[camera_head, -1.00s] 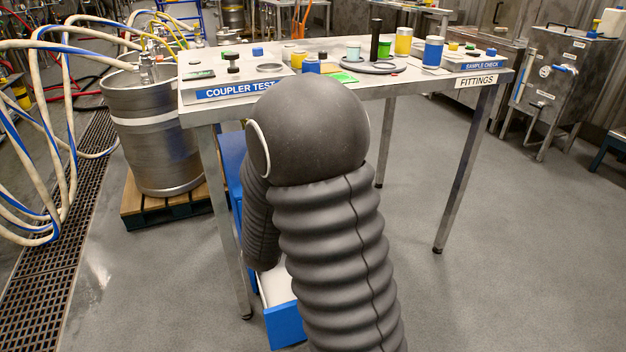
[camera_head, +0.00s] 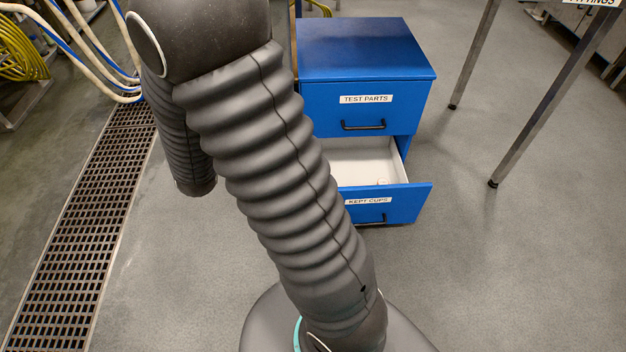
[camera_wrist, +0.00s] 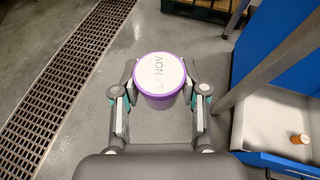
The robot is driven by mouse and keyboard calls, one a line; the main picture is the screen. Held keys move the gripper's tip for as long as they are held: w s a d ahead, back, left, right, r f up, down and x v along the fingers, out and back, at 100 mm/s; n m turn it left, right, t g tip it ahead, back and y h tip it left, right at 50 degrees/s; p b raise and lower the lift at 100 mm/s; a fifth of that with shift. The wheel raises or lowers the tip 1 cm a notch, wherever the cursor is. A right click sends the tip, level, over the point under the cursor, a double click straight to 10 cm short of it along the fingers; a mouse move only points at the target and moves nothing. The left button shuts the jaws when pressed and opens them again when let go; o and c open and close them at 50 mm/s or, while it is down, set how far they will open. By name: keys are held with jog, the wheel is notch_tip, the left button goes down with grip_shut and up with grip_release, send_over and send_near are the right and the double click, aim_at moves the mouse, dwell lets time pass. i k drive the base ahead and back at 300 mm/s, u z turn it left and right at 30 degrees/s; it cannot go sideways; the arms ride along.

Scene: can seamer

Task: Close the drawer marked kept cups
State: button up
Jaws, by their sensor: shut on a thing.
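The drawer marked KEPT CUPS (camera_head: 402,205) is the lower one in the blue cabinet (camera_head: 366,55). It is pulled out, showing its white inside. In the wrist view the open drawer (camera_wrist: 262,112) is at right, with a small orange-brown, light-topped thing (camera_wrist: 300,139) inside. My gripper (camera_wrist: 160,98) is shut on a purple-rimmed tub (camera_wrist: 160,78) with a white, lettered top. It holds the tub left of the drawer, with a metal leg between them. In the head view my arm hides the drawer's left part, and my gripper is out of sight.
The upper drawer, TEST PARTS (camera_head: 365,108), is shut. Metal table legs (camera_head: 545,105) stand right of the cabinet. A floor grate (camera_head: 85,215) runs at left. The floor before the drawer looks clear where my arm does not cover it. A wooden pallet (camera_wrist: 205,10) lies at the wrist view's top.

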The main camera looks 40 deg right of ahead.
aim_at(362, 179)
jog(key=u, duration=1)
jog(key=k, duration=0.9)
jog(key=z, duration=1.05)
jog(key=i, duration=0.5)
jog(key=z, duration=0.05)
